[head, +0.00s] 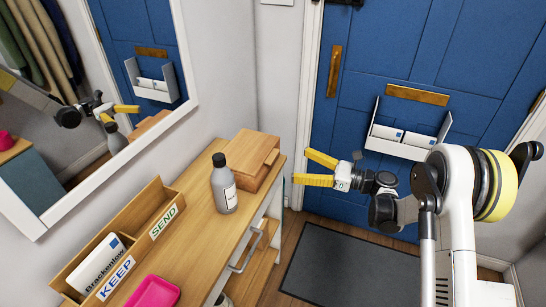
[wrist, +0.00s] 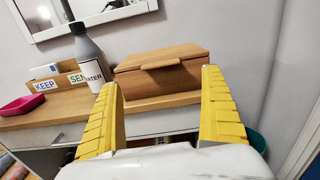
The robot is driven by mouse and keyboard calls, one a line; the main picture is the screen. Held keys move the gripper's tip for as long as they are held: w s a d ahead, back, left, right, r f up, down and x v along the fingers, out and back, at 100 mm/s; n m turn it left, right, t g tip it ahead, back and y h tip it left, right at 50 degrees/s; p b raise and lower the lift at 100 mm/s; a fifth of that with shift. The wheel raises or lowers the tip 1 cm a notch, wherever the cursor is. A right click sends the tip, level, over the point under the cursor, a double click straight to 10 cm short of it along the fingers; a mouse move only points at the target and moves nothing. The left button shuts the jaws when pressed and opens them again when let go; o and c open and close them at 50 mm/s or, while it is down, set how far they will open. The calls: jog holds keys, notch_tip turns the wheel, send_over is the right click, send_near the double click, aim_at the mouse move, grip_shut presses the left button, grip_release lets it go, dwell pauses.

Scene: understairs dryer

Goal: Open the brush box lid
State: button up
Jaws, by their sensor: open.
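The brush box is a wooden box (head: 246,160) at the far end of the wooden console top, against the wall. Its lid (wrist: 160,57) is down, with a protruding wooden tab (wrist: 161,64) along the front edge in the wrist view. My gripper (head: 306,168) has two yellow fingers, spread apart and empty. It is in the air to the right of the box in the head view, apart from it. In the wrist view the fingers (wrist: 160,110) frame the box from in front, and the box's lower right part is partly behind the right finger.
A grey bottle (head: 224,184) stands close beside the box. A SEND/KEEP sorter (head: 144,228) and a pink tray (head: 151,292) are further along the console (head: 193,205). A mirror (head: 95,90) hangs above. The blue door (head: 375,60) has a letter basket (head: 399,146). The floor mat (head: 345,270) is clear.

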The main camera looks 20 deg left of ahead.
aim_at(273, 156)
jog(key=a+b, duration=0.1)
jog(key=a, duration=0.2)
jog(key=a+b, duration=0.1)
jog(key=a, duration=0.2)
jog(key=a+b, duration=0.1)
jog(key=a, duration=0.3)
jog(key=shift+w, duration=0.4)
jog(key=shift+d, duration=0.1)
jog(key=shift+c, duration=0.3)
jog(key=shift+r, duration=0.1)
jog(key=c, duration=1.4)
